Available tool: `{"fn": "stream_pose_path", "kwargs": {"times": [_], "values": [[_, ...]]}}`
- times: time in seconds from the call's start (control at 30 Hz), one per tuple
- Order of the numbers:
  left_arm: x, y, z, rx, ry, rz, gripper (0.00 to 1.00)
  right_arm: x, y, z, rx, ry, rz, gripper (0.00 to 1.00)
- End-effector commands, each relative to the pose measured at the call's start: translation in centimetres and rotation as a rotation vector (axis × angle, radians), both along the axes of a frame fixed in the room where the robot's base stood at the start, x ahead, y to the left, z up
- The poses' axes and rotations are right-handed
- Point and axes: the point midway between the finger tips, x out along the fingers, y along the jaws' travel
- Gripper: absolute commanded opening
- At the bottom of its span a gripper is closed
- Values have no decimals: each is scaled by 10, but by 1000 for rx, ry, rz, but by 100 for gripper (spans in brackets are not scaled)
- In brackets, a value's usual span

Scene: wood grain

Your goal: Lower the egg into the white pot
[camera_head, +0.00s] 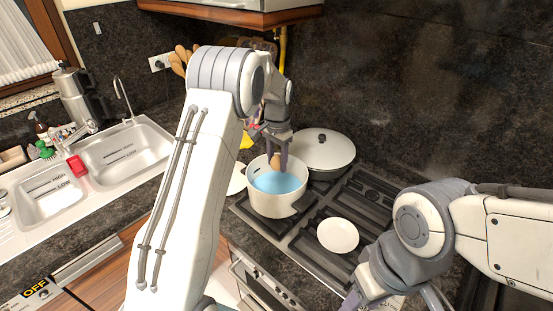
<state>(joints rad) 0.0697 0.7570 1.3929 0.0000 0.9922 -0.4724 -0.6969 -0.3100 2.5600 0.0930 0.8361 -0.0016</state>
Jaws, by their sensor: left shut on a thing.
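The white pot (274,203) stands on the stove with blue water (277,183) in it. My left gripper (276,158) points down over the pot's back part. It is shut on the brown egg (275,162), which sits between the fingertips above or near the water; I cannot tell whether it touches the water. My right gripper (398,303) is at the bottom edge, right of the pot. It is partly cut off, and its fingers are not clear.
A lidded white pan (324,147) stands behind the pot. A small white plate (338,235) lies on the stove grate (309,241) at front right. A double sink (118,155) is at left. Utensils stand behind my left arm.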

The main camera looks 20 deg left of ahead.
Motion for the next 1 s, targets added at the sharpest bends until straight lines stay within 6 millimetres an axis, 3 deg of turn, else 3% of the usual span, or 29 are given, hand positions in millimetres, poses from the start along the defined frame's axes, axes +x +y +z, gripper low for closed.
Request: {"fn": "stream_pose_path", "kwargs": {"times": [1.0], "values": [[0, 0, -53, 0, 0, 0, 0, 0, 0, -30, 0, 0, 0, 50]]}}
